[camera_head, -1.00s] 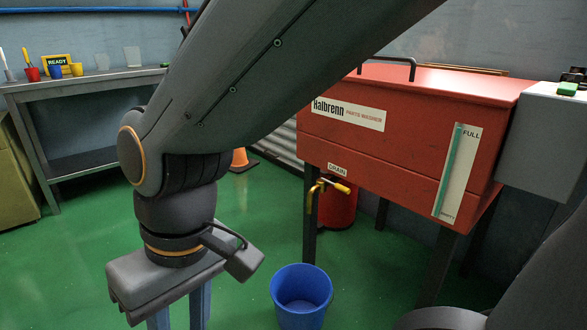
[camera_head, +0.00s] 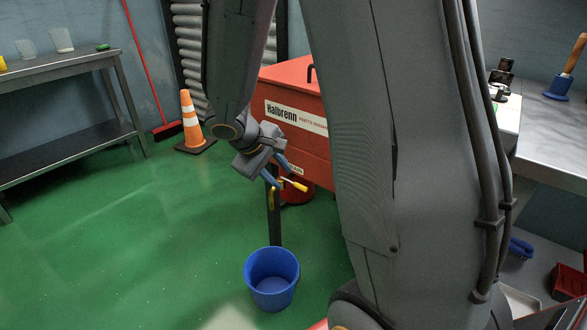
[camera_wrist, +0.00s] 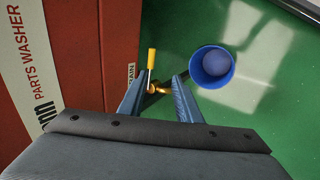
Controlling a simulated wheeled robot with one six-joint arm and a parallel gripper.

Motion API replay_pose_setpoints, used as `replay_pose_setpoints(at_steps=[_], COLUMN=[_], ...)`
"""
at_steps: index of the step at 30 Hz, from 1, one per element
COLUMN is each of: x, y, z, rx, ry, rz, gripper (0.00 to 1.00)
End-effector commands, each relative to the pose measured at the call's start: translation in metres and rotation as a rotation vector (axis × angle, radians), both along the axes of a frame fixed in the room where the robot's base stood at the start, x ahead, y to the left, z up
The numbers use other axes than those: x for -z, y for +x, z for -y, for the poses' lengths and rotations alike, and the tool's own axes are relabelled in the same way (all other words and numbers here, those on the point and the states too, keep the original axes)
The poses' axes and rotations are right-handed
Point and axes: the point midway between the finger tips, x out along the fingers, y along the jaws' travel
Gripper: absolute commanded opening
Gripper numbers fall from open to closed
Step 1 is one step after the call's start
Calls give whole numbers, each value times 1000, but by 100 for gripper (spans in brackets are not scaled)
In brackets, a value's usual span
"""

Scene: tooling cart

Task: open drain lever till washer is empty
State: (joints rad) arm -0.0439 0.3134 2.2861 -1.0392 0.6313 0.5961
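The red parts washer (camera_head: 290,78) stands behind my arm, and its side fills the left of the wrist view (camera_wrist: 80,60). Its brass drain valve with a yellow lever handle (camera_head: 296,185) sticks out below the washer. My gripper (camera_head: 283,172) is open beside the valve. In the wrist view its two blue fingers (camera_wrist: 160,75) stand on either side of the brass valve and yellow handle (camera_wrist: 151,58), which shows between the tips; contact cannot be told. A blue bucket (camera_head: 258,283) stands on the floor below. My arm hides the level gauge.
An orange cone (camera_head: 190,118) and a red-handled broom (camera_head: 140,60) stand at the back left. A grey workbench (camera_head: 60,88) is at the left, a metal table (camera_head: 555,140) at the right. Green floor is clear left of the bucket.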

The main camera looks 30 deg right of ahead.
Motion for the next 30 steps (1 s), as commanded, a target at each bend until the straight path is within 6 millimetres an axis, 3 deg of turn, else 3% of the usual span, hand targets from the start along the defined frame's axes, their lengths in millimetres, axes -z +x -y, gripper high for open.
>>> replay_pose_setpoints(at_steps=[6,18,30], x=[6,55,65], y=[9,19,22], z=[24,53,60], rx=[-6,-8,-9], ry=[-28,-27,-27], rz=[3,2,3], gripper=[31,31,31])
